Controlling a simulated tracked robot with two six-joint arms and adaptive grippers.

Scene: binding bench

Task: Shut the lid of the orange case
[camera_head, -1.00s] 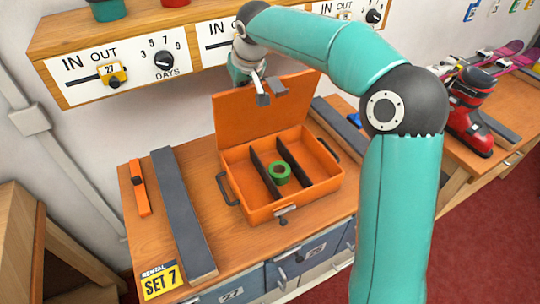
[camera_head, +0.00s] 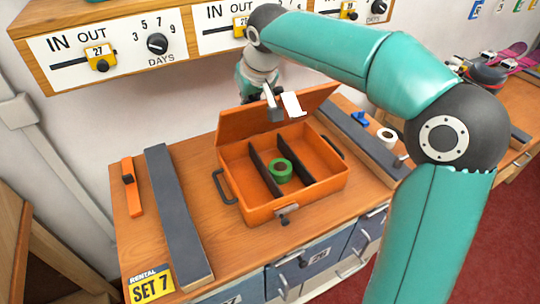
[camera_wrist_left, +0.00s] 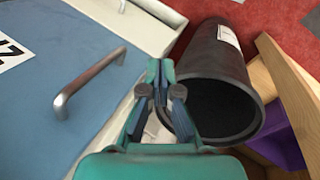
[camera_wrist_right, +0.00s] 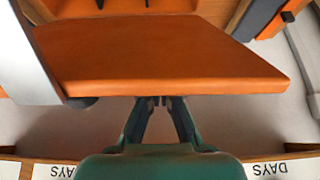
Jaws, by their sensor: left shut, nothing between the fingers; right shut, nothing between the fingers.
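The orange case (camera_head: 262,213) sits open on the wooden bench. Its lid (camera_head: 235,124) stands at the back and leans forward over the case. Two dark dividers split the inside, and a green tape roll (camera_head: 281,170) lies in the middle compartment. My right gripper (camera_wrist_right: 160,102) is shut and empty at the lid's free edge, on its outer side; the right wrist view shows the lid (camera_wrist_right: 165,60) just ahead of the fingertips. I cannot tell whether they touch. My left gripper (camera_wrist_left: 160,68) is shut and empty, low by the blue drawer front (camera_wrist_left: 60,75), away from the case.
Another grey bar (camera_head: 360,140) and a white roll (camera_head: 387,137) lie right. A dial shelf (camera_head: 115,50) is above. A dark cylindrical bin (camera_wrist_left: 215,80) is beside my left gripper.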

